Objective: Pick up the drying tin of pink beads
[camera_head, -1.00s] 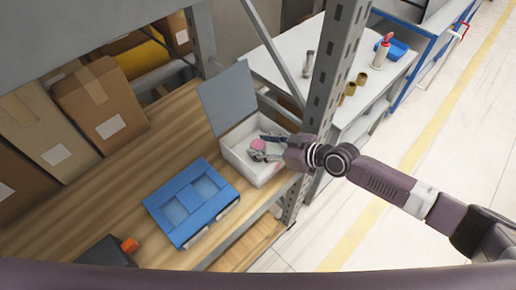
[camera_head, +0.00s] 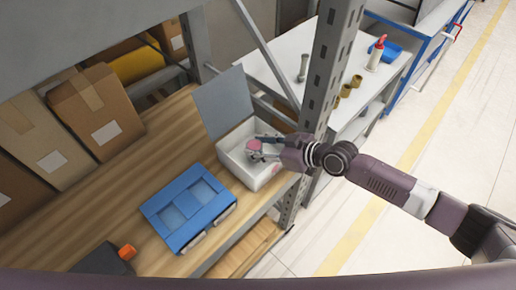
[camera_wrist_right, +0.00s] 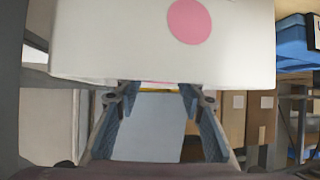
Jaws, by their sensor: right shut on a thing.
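The tin of pink beads (camera_head: 254,145) shows as a small round pink top inside an open white box (camera_head: 236,164) on the wooden shelf. My right gripper (camera_head: 258,148) reaches over the box from the right, its fingers shut on the tin at two sides. The tin's lower part is hidden by the box and fingers; I cannot tell if it touches the box floor. In the right wrist view, the box's outer wall (camera_wrist_right: 110,40), with a pink round mark, hides the fingertips; a thin pink strip shows at its rim. My left gripper is not in view.
The box's grey lid (camera_head: 223,102) stands open behind it. A blue tray (camera_head: 180,222) lies close at its front left. A grey upright post (camera_head: 322,85) stands close to the right wrist. Cardboard cartons (camera_head: 95,110) line the back left.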

